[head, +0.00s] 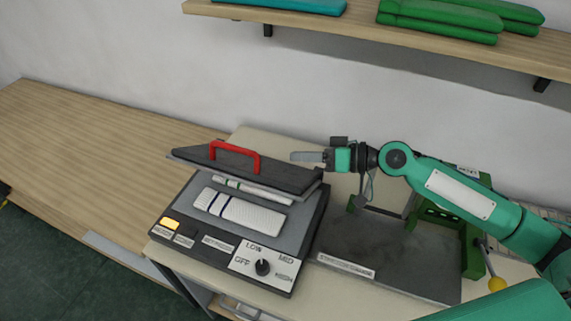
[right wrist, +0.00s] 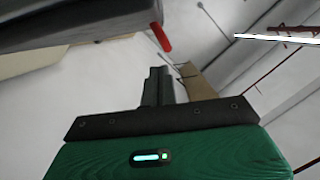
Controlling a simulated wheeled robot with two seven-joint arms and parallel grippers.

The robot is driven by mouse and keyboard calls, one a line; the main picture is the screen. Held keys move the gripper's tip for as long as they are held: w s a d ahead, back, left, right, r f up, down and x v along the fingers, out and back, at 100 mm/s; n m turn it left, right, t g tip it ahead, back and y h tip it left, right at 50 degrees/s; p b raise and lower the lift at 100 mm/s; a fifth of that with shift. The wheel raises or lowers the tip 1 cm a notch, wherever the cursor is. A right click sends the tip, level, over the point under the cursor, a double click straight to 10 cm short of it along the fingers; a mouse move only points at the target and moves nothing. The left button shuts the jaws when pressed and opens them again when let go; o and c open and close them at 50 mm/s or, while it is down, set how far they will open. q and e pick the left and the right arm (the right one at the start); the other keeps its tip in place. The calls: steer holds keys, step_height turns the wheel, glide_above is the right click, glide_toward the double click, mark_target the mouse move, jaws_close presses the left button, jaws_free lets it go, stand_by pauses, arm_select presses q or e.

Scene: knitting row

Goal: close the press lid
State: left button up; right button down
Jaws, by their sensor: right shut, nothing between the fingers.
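The press (head: 288,247) stands on a pale table in the head view. Its dark lid (head: 285,176) is part way down, tilted above the base with a gap at the front. A red handle (head: 234,153) is on top of the lid. A folded white cloth with dark stripes (head: 238,209) lies on the press bed under the lid. My right gripper (head: 296,157) is shut and empty, just right of the handle, at the lid's right side. The right wrist view shows its fingers (right wrist: 158,84), a dark slab at upper left and a red end (right wrist: 161,37). My left gripper is not in view.
A dark flat plate (head: 390,255) with a green frame (head: 474,245) sits right of the press. A wooden shelf (head: 340,25) with folded green and blue cloths hangs above. The wooden counter (head: 90,150) at left is clear.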

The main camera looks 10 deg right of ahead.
mark_target(285, 181)
steer(key=x, duration=0.1)
steer(key=p+x, duration=0.1)
steer(key=x, duration=0.1)
steer(key=shift+a+r, duration=0.2)
steer(key=shift+r, duration=0.1)
steer(key=f, duration=0.1)
steer(key=p, duration=0.1)
steer(key=s+f, duration=0.1)
steer(key=shift+s+a+f, duration=0.1)
steer(key=shift+a+f, duration=0.2)
steer(key=shift+a, duration=0.1)
steer(key=shift+s+a+f+p, duration=0.2)
steer(key=shift+s+f+p, duration=0.25)
steer(key=shift+f, duration=0.2)
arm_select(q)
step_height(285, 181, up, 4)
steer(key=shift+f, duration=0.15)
